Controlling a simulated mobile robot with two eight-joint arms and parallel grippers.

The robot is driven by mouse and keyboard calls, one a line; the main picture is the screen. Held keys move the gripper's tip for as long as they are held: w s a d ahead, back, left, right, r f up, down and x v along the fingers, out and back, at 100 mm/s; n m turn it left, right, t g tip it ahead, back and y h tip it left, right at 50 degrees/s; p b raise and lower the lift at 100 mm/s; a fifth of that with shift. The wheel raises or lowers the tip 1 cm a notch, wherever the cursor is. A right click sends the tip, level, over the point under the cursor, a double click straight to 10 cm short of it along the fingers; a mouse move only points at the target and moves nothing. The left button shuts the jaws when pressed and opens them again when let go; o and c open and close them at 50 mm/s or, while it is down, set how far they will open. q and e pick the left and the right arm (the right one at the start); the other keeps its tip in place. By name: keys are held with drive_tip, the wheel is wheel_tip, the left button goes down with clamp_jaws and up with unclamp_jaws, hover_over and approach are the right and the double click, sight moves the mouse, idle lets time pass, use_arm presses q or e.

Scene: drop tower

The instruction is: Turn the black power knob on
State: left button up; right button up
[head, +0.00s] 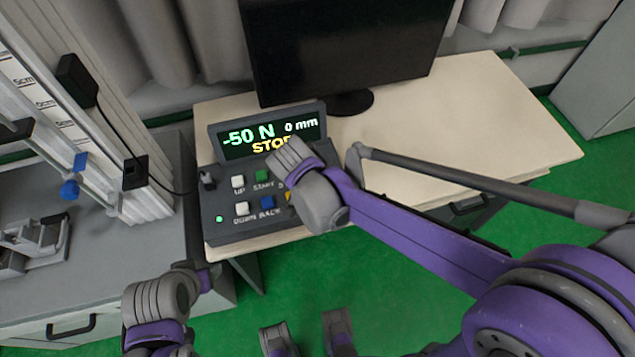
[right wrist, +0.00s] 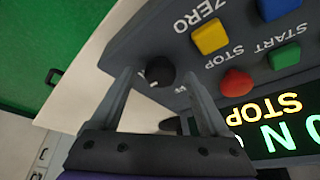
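The grey control panel (head: 228,232) stands on the pale table, its display (head: 270,136) reading "-50 N", "0 mm" and "STOP". In the right wrist view a round black knob (right wrist: 160,72) with a white mark sits on the panel (right wrist: 150,42) beside the yellow ZERO button. Its own label is unreadable. My right gripper (right wrist: 160,86) is open, with one finger on each side of this knob; contact is unclear. In the head view my right arm hides that end of the panel.
A black switch-like part (head: 208,180) and a lit green lamp (head: 219,218) are at the panel's left end. A monitor (head: 345,45) stands behind. The drop tower (head: 75,120) rises at left. The table (head: 480,110) is clear at right.

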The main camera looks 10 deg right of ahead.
drive_tip(key=p+v, duration=0.1)
drive_tip(key=v, duration=0.9)
drive_tip(key=shift+a+r, duration=0.15)
drive_tip(key=shift+r, duration=0.2)
drive_tip(key=shift+s+p, duration=0.15)
drive_tip(key=shift+p, duration=0.15)
drive_tip(key=s+d+f+n+t+y+p, duration=0.1)
drive_tip(key=s+d+n+t+y+p, duration=0.1)
drive_tip(key=s+d+n, duration=0.6)
drive_tip(key=s+d+y+p, duration=0.1)
drive_tip(key=s+d+p, duration=0.1)
drive_tip(key=shift+s+f+n+p, duration=0.25)
drive_tip(key=shift+s+n+p, duration=0.1)
drive_tip(key=shift+s+n, duration=0.05)
idle(1.4)
